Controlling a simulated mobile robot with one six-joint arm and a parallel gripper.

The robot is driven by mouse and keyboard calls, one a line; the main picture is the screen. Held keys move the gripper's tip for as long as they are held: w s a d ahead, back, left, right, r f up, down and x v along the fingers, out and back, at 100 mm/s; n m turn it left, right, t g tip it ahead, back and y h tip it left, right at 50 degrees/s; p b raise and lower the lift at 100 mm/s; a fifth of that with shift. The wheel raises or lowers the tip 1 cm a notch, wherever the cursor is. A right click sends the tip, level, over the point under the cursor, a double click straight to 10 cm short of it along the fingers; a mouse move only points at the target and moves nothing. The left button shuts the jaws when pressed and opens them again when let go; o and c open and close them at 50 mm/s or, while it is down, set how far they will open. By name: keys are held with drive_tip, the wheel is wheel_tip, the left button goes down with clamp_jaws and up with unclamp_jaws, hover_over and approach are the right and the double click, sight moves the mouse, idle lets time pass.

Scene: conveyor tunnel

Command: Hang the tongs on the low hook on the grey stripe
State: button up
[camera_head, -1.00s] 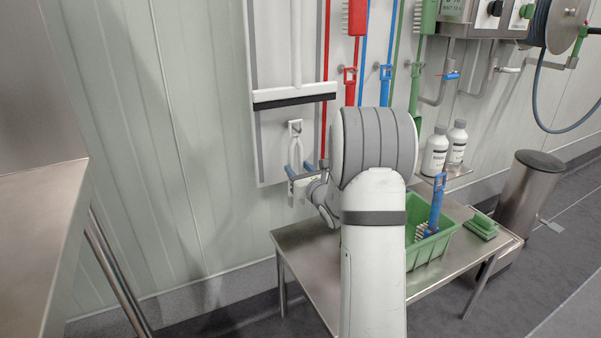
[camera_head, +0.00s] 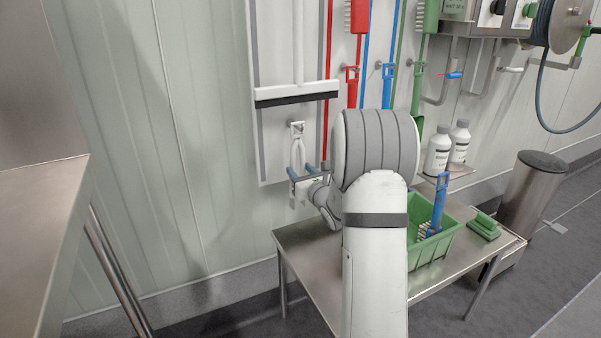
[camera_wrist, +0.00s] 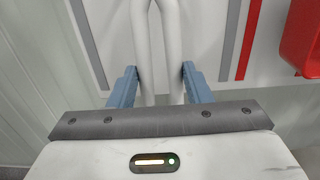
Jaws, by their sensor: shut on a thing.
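The white tongs (camera_head: 298,152) stand upright against the wall panel in the head view, their legs running down into my gripper (camera_head: 302,171). In the wrist view the two tong legs (camera_wrist: 143,50) pass between the blue fingers of my gripper (camera_wrist: 155,86), which is shut on them. The low hook (camera_head: 297,127) on the panel's grey-edged section is at the tongs' top end. I cannot tell whether the tongs' top is around the hook or only in front of it. The grey stripe (camera_head: 259,130) runs down the panel's left side; the wrist view also shows it (camera_wrist: 88,45).
A squeegee (camera_head: 296,95) hangs just above the hook. Red and blue tools hang to the right. Below is a steel table (camera_head: 310,262) with a green crate (camera_head: 440,245). A steel surface (camera_head: 45,210) stands at the left.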

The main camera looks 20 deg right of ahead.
drive_tip(key=shift+f, duration=0.3)
drive_tip(key=o, duration=1.5)
drive_tip(key=shift+s, duration=0.1)
drive_tip(key=s+p, duration=0.1)
drive_tip(key=s, duration=0.6)
drive_tip(key=shift+s+d+f+p, duration=0.1)
drive_tip(key=shift+s+d+p, duration=0.05)
drive_tip(key=shift+s+p, duration=0.2)
